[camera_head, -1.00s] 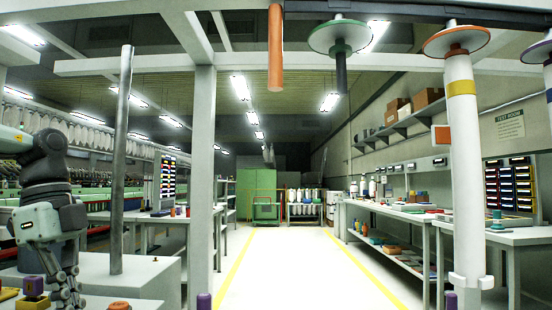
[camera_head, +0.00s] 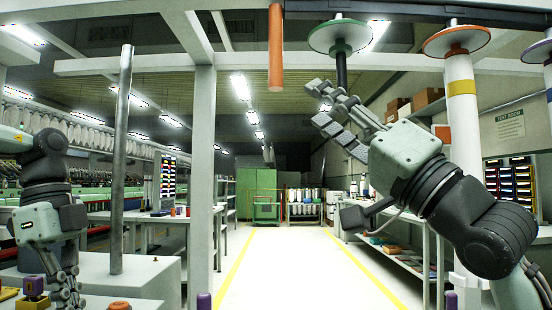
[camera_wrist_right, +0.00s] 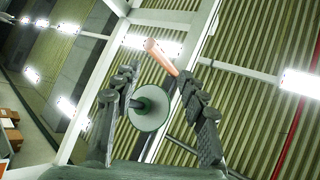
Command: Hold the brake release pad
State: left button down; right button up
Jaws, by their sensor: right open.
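No part is plainly marked as a brake release pad. A round white disc with a green ring (camera_head: 340,37) hangs from the overhead rail, with a dark rod below it. My right gripper (camera_head: 322,104) is raised open just below the disc, fingers pointing up and left. In the right wrist view the pale green disc (camera_wrist_right: 155,118) appears between the spread fingers of the right gripper (camera_wrist_right: 157,76); contact cannot be told.
An orange tube (camera_head: 275,48) hangs left of the disc, also seen in the right wrist view (camera_wrist_right: 160,56). A white bobbin under an orange disc (camera_head: 457,40) hangs behind my right arm. A grey post (camera_head: 121,170) stands at the left. The middle aisle (camera_head: 300,265) is clear.

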jog(key=a+n+g, duration=0.2)
jog(key=a, duration=0.3)
jog(key=n+g+h, duration=0.2)
jog(key=n+h, duration=0.3)
jog(key=h, duration=0.3)
send_near(280, 45)
jog(key=x, duration=1.1)
jog(key=shift+w+a, duration=0.1)
jog(key=shift+a, duration=0.05)
grip_shut()
